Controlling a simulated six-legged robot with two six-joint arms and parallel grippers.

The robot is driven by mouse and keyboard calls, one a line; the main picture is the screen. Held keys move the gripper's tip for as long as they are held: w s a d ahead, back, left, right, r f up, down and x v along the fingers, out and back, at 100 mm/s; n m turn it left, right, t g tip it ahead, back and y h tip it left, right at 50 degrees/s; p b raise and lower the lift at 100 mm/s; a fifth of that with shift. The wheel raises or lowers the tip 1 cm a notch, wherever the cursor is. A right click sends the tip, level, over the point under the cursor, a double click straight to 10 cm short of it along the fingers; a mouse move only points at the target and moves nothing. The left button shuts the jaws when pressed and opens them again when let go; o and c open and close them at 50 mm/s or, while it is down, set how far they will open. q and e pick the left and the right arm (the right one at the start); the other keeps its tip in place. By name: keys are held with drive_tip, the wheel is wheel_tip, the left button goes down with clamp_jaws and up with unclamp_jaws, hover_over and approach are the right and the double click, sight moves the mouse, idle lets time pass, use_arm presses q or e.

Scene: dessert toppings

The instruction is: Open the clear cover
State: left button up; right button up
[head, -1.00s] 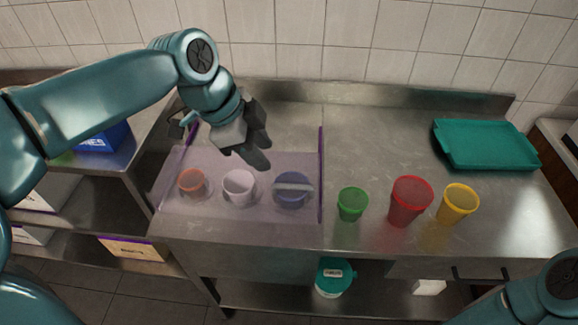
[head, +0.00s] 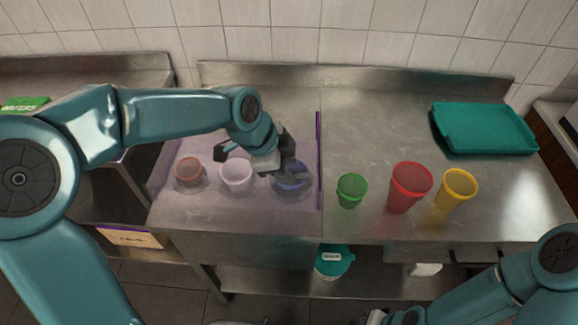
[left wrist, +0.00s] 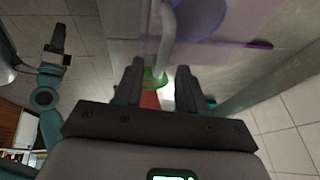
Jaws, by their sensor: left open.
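The clear cover (head: 212,207) is a faint purple sheet with a dark purple right edge (head: 319,160), lying over the left part of the steel counter. Through it show an orange cup (head: 188,173), a white cup (head: 236,178) and a blue cup (head: 291,187). My left gripper (head: 296,172) is open over the blue cup and hides most of the cover's handle. In the left wrist view the pale handle (left wrist: 167,35) runs ahead of the open fingers; I cannot tell whether they touch it. My right gripper (left wrist: 57,45) shows small at the left there, its jaws unclear.
A green cup (head: 351,190), a red cup (head: 408,188) and a yellow cup (head: 457,190) stand uncovered to the right of the cover. A teal tray (head: 485,129) lies at the back right. The counter behind the cups is free.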

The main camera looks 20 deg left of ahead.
use_arm(q)
drive_tip(key=shift+x, duration=0.9)
drive_tip(key=shift+w+a, duration=0.1)
clamp_jaws()
